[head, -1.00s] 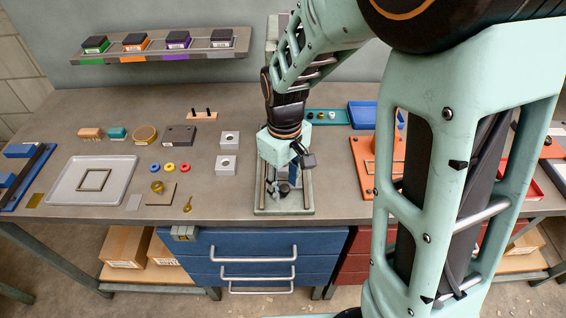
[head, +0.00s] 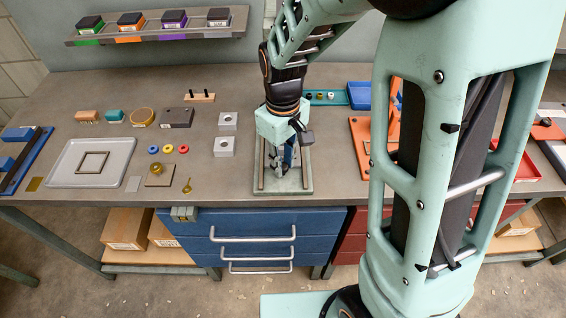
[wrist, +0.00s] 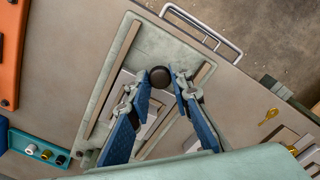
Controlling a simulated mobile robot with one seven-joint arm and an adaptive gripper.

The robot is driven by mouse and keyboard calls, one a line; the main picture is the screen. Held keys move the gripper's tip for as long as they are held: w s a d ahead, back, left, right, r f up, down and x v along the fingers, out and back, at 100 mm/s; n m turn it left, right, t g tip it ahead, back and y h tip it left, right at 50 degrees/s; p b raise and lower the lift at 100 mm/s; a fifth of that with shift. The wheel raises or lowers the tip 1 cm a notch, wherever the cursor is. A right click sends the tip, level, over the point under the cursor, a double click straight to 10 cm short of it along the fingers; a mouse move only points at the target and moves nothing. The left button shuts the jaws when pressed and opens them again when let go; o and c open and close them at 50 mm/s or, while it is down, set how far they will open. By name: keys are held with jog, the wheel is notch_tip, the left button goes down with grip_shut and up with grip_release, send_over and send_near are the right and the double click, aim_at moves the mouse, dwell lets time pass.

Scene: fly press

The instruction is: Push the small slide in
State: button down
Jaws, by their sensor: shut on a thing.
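The small slide (wrist: 128,82) is a light grey plate on a pale green base (wrist: 105,93) with a brown rail along each side. A round dark knob (wrist: 160,77) stands up from it. My gripper (wrist: 161,80) has its blue fingers on either side of the knob and is shut on it. In the head view my gripper (head: 287,166) points down over the base (head: 283,188), near the bench's front edge. The hand hides most of the slide there, and the fingers cover part of it in the wrist view.
An orange fixture (head: 362,150) stands to the right of the base. Two pale square blocks with holes (head: 224,147) lie to its left. A grey tray (head: 62,178) is further left. Blue drawers (head: 250,222) with handles are below the bench edge.

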aim_at(282, 146)
jog(key=w, duration=0.5)
jog(key=shift+r, duration=0.1)
jog(key=c, duration=1.7)
grip_release()
jog(key=shift+w+d, duration=0.1)
jog(key=shift+c, duration=0.2)
